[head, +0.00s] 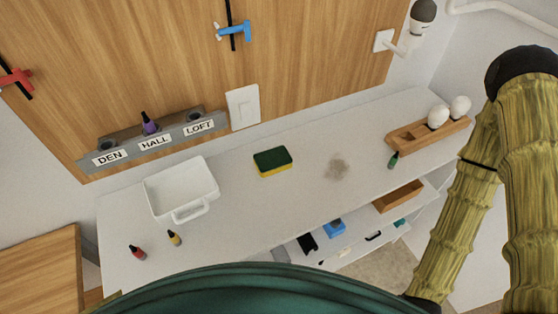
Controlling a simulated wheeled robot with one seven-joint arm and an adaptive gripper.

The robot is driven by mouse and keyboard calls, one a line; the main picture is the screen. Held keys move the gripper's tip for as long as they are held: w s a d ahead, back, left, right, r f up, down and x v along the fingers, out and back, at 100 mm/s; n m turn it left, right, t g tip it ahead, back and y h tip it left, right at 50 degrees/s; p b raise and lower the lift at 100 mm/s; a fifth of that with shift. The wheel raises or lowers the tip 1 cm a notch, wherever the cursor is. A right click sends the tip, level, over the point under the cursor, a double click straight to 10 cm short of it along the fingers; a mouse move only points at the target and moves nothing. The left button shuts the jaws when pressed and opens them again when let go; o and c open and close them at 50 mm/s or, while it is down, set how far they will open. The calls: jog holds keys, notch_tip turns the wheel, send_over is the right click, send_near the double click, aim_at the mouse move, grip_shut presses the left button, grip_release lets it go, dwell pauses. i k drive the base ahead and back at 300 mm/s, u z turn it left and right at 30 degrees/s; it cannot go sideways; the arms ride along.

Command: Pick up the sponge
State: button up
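The sponge (273,162) lies flat on the white countertop (240,215), near its middle, toward the wall side. It has a dark green top and a yellow lower layer, and nothing touches it. My arm, with a bamboo-like surface, stands at the right edge of the head view. My gripper does not show in this view.
A white basin (181,187) stands left of the sponge, with red (137,253) and yellow (174,238) small bottles in front. A dark smudge (337,168), a green bottle (393,160) and a wooden holder (405,139) with white bulbs are to the right. A labelled rack (127,153) is behind.

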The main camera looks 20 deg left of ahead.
aim_at(270, 162)
jog(key=k, duration=1.65)
jog(key=z, duration=1.45)
jog(key=i, duration=1.4)
jog(key=u, duration=2.9)
